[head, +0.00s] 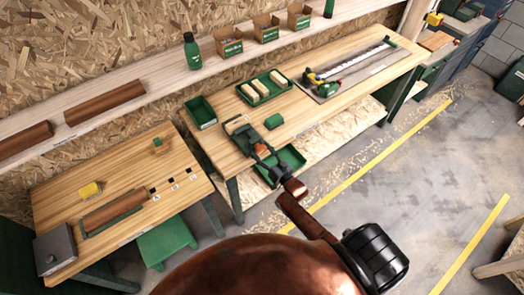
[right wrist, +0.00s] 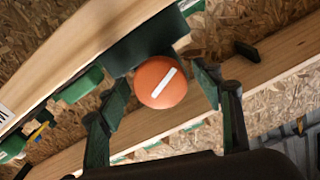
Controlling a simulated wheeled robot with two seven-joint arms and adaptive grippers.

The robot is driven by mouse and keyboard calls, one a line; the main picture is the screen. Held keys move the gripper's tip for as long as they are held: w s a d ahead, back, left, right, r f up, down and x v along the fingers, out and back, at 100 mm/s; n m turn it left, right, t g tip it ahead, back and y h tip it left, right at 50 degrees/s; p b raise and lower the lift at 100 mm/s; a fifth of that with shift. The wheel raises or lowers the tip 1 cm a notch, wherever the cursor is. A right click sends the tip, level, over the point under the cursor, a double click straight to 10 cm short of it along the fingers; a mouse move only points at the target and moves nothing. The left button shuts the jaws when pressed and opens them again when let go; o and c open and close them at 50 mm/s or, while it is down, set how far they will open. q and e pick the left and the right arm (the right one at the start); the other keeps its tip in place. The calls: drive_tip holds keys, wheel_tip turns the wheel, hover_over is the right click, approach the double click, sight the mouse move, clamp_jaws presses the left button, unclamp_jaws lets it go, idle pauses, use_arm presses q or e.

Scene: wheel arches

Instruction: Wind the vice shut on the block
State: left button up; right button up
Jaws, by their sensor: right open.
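The vice (head: 247,139) is a dark green tool at the front edge of the long bench, with a pale wooden piece (head: 236,124) at its back end. I cannot tell whether the jaws touch a block. Its orange round knob (head: 262,149) faces the front. In the right wrist view the knob (right wrist: 162,82) is large, with a white stripe tilted up to the right. My right gripper (right wrist: 166,90) is open, its two green-padded fingers on either side of the knob, with gaps visible. My left gripper is not in view.
A green tray (head: 292,157) lies by the vice, below the bench edge. A lower table (head: 130,183) stands left. A green stool (head: 164,240) stands before it.

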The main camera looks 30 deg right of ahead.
drive_tip(key=shift+s, duration=0.15)
drive_tip(key=s, duration=1.1)
drive_tip(key=shift+s+d, duration=0.35)
drive_tip(key=shift+d, duration=0.1)
drive_tip(key=s+f+g+h+b, duration=0.1)
drive_tip(key=s+f+g+b, duration=0.3)
drive_tip(key=f, duration=0.8)
drive_tip(key=s+f+n+g+p, duration=0.1)
drive_tip(key=s+f, duration=0.4)
drive_tip(key=f, duration=0.6)
drive_tip(key=s+f+g+h+b, duration=0.1)
drive_tip(key=s+f+g+b, duration=0.3)
drive_tip(key=f, duration=0.8)
drive_tip(key=s+a+f+n+g+b, duration=0.1)
drive_tip(key=s+f+g, duration=0.1)
drive_tip(key=s+f, duration=0.5)
drive_tip(key=s+a+f+n+g+b, duration=0.1)
drive_tip(key=s+a+f+g, duration=0.1)
drive_tip(key=s+f, duration=0.6)
drive_tip(key=s+a+f+n+g+b, duration=0.1)
drive_tip(key=s+f+g, duration=0.3)
drive_tip(key=s, duration=1.4)
wheel_tip(320, 180, down, 4)
drive_tip(key=shift+a+r, duration=0.1)
drive_tip(key=shift+a, duration=0.25)
